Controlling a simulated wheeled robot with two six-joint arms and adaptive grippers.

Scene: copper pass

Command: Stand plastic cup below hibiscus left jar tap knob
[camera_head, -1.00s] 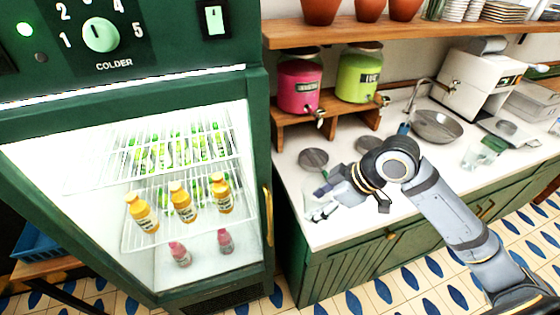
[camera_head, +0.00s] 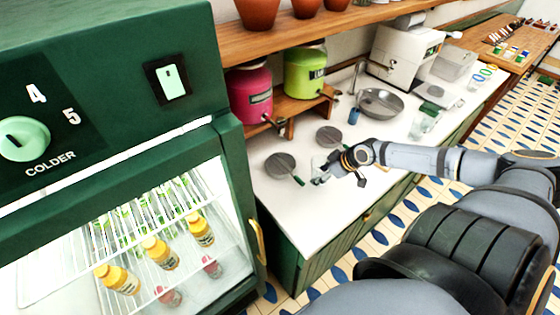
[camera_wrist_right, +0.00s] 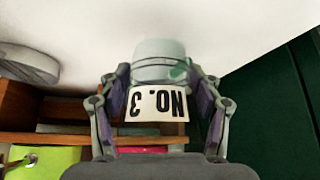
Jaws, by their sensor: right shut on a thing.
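The pink jar (camera_head: 250,94), with a dark label, stands at the left of the wooden riser, and its tap (camera_head: 270,122) points toward the counter front. A grey round drip plate (camera_head: 280,166) lies on the counter below that tap. My right gripper (camera_head: 320,172) is over the counter, to the right of this plate. In the right wrist view my right gripper (camera_wrist_right: 158,92) is shut around a pale translucent plastic cup (camera_wrist_right: 160,50), whose "NO. 3" label appears upside down there. The cup is hardly distinct in the head view. My left gripper is out of view.
A lime-green jar (camera_head: 306,72) stands beside the pink one, with a second drip plate (camera_head: 328,137) below. A metal basin (camera_head: 381,103) and clear cups (camera_head: 424,122) are farther right. The green fridge (camera_head: 228,170) borders the counter's left side. The front counter strip is clear.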

